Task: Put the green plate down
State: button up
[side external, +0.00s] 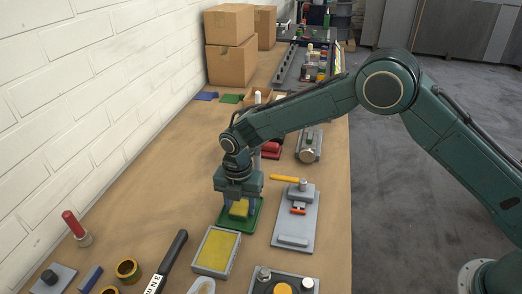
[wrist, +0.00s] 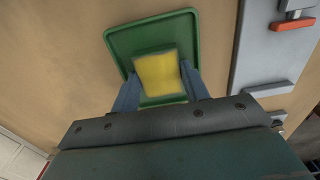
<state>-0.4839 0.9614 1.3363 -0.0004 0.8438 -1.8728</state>
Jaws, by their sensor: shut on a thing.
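The green plate (side external: 227,222) is square with a raised rim and sits right under my gripper (side external: 239,206), in the middle of the bench. It also shows in the wrist view (wrist: 122,42), slightly turned. The near edge of the plate is partly hidden by my gripper.
A grey tray with a yellow pad (side external: 216,251) lies just in front of the plate. A black-handled torque wrench (side external: 167,265) lies front left.

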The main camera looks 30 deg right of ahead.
jog(key=o, duration=1.4)
notch_tip(320, 180, up, 14)
jog(key=shift+f, duration=0.1)
grip_shut()
dwell(1.4)
